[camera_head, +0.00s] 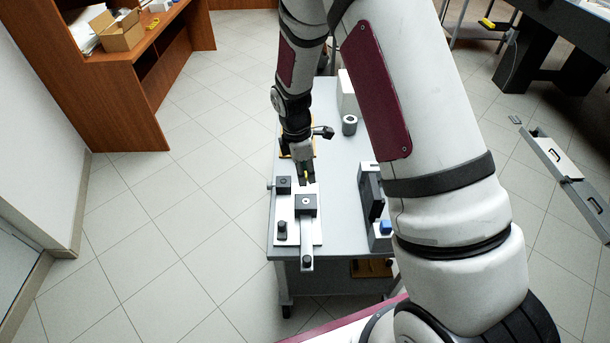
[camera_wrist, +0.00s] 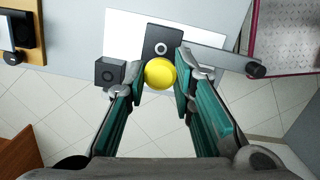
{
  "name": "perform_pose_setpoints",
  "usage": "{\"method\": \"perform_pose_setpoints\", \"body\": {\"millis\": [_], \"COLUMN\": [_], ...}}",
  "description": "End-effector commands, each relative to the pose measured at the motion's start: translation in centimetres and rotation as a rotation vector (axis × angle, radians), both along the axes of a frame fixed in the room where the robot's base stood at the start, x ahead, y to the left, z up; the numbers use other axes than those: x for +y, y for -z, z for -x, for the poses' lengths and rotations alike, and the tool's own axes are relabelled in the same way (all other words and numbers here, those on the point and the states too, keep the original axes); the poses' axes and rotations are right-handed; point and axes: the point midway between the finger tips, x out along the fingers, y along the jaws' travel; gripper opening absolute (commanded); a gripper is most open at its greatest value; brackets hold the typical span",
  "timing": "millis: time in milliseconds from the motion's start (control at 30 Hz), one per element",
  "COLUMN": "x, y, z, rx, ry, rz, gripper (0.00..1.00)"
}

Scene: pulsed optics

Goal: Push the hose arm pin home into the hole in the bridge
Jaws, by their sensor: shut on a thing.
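My gripper (camera_wrist: 160,80) is shut on a round yellow knob (camera_wrist: 160,71), which I take to be the head of the pin. The knob hides any shank below it. In the head view my gripper (camera_head: 307,178) reaches down over the far end of a white plate (camera_head: 314,236). A dark block (camera_head: 306,205) with a pale ring on top, probably the bridge, stands on that plate; it also shows just beyond the knob in the wrist view (camera_wrist: 161,40). A grey bar (camera_head: 307,247) runs from the block past the plate's near edge. I cannot see whether the pin is in a hole.
A small dark block (camera_head: 283,185) stands at the plate's left edge and a black knob (camera_head: 281,230) at its near left. A dark upright fixture (camera_head: 371,193) stands right on the grey table (camera_head: 341,150). A grey cylinder (camera_head: 349,125) and white box (camera_head: 347,94) are farther back.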

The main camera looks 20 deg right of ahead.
Motion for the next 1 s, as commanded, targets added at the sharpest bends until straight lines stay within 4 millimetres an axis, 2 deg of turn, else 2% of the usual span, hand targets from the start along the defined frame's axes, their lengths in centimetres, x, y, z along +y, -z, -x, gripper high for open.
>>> {"method": "perform_pose_setpoints", "body": {"millis": [467, 667, 1000], "x": [0.0, 0.0, 0.0], "y": [0.1, 1.3, 4.3], "z": [0.0, 0.0, 0.0], "rx": [0.002, 0.003, 0.003], "ry": [-0.007, -0.007, -0.006], "rz": [0.0, 0.0, 0.0], "gripper": [0.0, 0.0, 0.0]}}
